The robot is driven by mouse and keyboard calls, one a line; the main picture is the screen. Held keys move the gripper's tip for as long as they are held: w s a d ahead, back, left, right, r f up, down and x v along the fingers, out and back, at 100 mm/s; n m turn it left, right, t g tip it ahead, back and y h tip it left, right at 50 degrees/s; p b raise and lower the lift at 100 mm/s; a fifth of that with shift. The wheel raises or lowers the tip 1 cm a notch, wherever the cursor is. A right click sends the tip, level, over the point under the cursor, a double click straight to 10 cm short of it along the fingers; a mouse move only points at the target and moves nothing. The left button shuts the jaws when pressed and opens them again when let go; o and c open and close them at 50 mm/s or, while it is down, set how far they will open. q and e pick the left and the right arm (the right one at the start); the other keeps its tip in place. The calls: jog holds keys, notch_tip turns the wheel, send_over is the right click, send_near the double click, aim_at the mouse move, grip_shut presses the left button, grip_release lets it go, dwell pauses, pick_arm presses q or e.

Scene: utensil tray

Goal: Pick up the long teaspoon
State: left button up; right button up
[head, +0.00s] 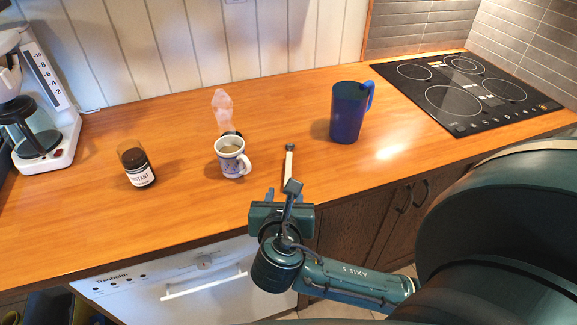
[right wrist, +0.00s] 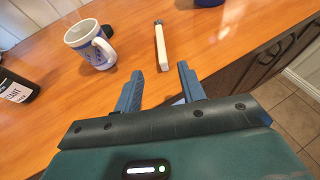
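A long thin utensil, which appears to be the long teaspoon (head: 288,165), lies on the wooden counter with its dark end toward the wall. In the right wrist view the utensil (right wrist: 161,48) has a pale shaft, and its near end lies just beyond my fingertips. I cannot make out a spoon bowl. My right gripper (head: 281,192) is at the counter's front edge, on the near side of the utensil. In the right wrist view the gripper (right wrist: 161,72) is open and empty, with its fingers apart and roughly in line with the shaft. My left gripper is out of view.
A mug of brown drink (head: 233,160) stands left of the utensil, with a translucent object (head: 223,108) behind it. A dark labelled jar (head: 136,167) is farther left. A blue pitcher (head: 347,113) stands right. A coffee maker (head: 42,110) and cooktop (head: 465,90) flank the counter.

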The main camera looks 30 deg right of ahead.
aim_at(288, 177)
jog(key=x, duration=0.7)
jog(key=shift+w+d+f, duration=0.15)
jog(key=shift+f, duration=0.05)
jog(key=x, duration=0.5)
jog(key=shift+f, duration=0.3)
grip_shut()
